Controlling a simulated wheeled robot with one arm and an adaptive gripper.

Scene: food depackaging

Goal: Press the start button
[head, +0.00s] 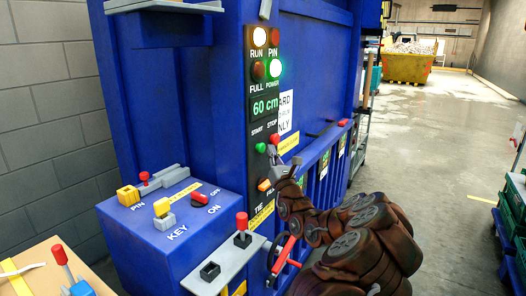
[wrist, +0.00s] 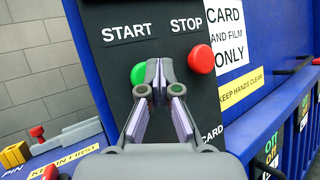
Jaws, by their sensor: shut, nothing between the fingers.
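The green start button (head: 261,147) is on the black control panel, under the START label. In the wrist view the start button (wrist: 137,74) shows just left of my fingertips, partly covered by them. The red stop button (wrist: 201,59) is to its right and also shows in the head view (head: 275,140). My gripper (wrist: 156,72) is shut and empty, its tips pointing at the panel between the two buttons, nearer the green one. In the head view my gripper (head: 275,156) is just below and right of the start button. I cannot tell whether the tips touch the panel.
A blue box (head: 170,225) with PIN and KEY controls stands left.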

